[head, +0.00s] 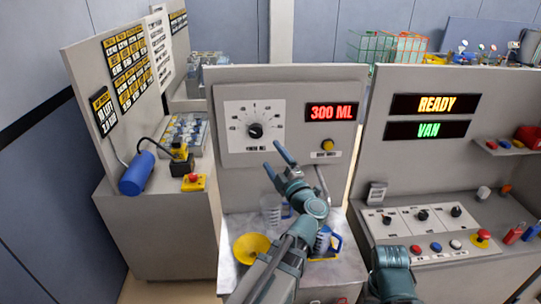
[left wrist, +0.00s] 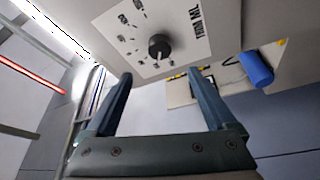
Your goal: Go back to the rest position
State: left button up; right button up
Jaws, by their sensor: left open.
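My left gripper (head: 273,157) is open and empty, its fingers pointing up and left in front of the dispenser panel, below the dial (head: 256,131). In the left wrist view, its two fingers (left wrist: 160,78) are spread apart with nothing between them, and the black dial knob (left wrist: 159,46) shows beyond them. The panel's display (head: 334,112) reads 300 ML, above a yellow button (head: 327,145). A jug with a blue handle (head: 335,243) stands on the shelf below, partly hidden by my left arm. My right gripper does not show; a link of my right arm is at the lower right.
A yellow funnel (head: 251,247) and a clear container (head: 270,208) are on the shelf. The right console's signs (head: 430,115) read READY and VAN, above knobs and buttons. A blue cylinder (head: 137,173) and a red button box (head: 193,182) are at the left.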

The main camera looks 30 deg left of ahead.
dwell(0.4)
pick_arm(q)
jog(key=w+d+f+m+t+h, duration=0.1)
jog(key=w+d+m+t+h, duration=0.25)
jog(key=d+m+h, duration=0.45)
jog(key=w+d+f+m+t+h, duration=0.25)
jog(key=w+d+m+h, duration=0.25)
jog(key=d+m+h, duration=0.35)
jog(key=s+d+f+m+g+h, duration=0.2)
jog(key=d+f+m+g+h, duration=0.15)
jog(key=d+f, duration=0.2)
jog(key=s+f+m+g+y, duration=0.1)
jog(key=s+f+m+g, duration=0.3)
jog(key=s+f+g, duration=0.45)
jog(key=s+a+f+g+y, duration=0.2)
jog(key=s+a+f+g, duration=0.15)
jog(key=s, duration=0.25)
jog(key=s+a+f+g+y, duration=0.1)
jog(key=s+a+f+g, duration=0.15)
jog(key=s+f, duration=0.2)
jog(key=s+d+f+m+b, duration=0.1)
jog(key=s+d+m, duration=0.1)
jog(key=d, duration=0.3)
jog(key=s+d+f+m+y+b, duration=0.1)
jog(key=s+d+m+b, duration=0.1)
jog(key=s+d, duration=0.2)
jog(key=shift+s+d+f+y, duration=0.25)
jog(key=shift+d+y, duration=0.05)
jog(key=shift+d, duration=0.45)
